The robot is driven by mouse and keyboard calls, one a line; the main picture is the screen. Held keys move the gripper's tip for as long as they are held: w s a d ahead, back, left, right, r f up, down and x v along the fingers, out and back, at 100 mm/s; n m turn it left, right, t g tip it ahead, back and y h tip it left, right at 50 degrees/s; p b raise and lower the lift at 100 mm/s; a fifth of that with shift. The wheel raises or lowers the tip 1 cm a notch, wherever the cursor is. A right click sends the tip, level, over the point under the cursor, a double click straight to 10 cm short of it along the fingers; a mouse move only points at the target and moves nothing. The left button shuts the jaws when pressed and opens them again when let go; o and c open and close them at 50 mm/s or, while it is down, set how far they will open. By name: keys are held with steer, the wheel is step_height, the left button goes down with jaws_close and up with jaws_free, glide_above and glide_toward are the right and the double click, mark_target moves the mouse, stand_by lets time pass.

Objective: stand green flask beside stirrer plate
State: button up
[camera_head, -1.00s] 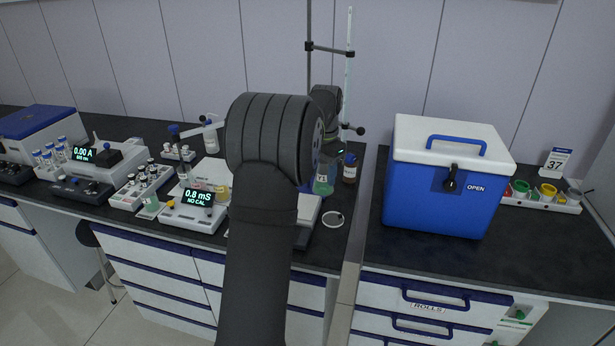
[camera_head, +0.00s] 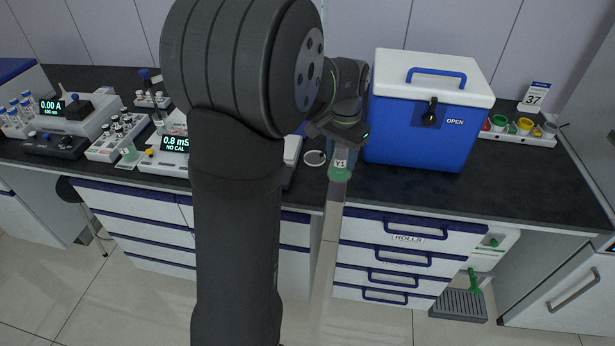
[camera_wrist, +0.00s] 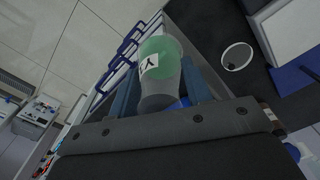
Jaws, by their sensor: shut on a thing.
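My gripper (camera_head: 341,150) is shut on the green flask, which holds green liquid and bears a Y1 label (camera_head: 340,164). In the head view the flask hangs over the bench's front edge, right of the white ring. In the wrist view the flask (camera_wrist: 161,62) sits between the two fingers, tilted in the picture, its green end pointing away. The stirrer plate seems to be the white device (camera_head: 291,157) left of the ring, largely hidden behind my arm. A pale device corner (camera_wrist: 287,25) shows in the wrist view.
A white ring (camera_head: 314,158) lies on the dark bench, and it also shows in the wrist view (camera_wrist: 237,57). The blue cool box (camera_head: 415,132) stands close right of my gripper. The conductivity meter (camera_head: 170,148) is left. Bench front right (camera_head: 450,190) is clear.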

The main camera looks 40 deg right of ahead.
steer(key=shift+w+a+f, duration=0.45)
steer(key=shift+w+f, duration=1.25)
steer(key=shift+w+a+f, duration=0.45)
steer(key=shift+w+f, duration=1.3)
steer(key=shift+w+a+f, duration=0.45)
steer(key=shift+w+f, duration=1.25)
steer(key=shift+f, duration=0.1)
steer(key=o, duration=1)
steer(key=shift+o, duration=0.2)
step_height(320, 180, up, 12)
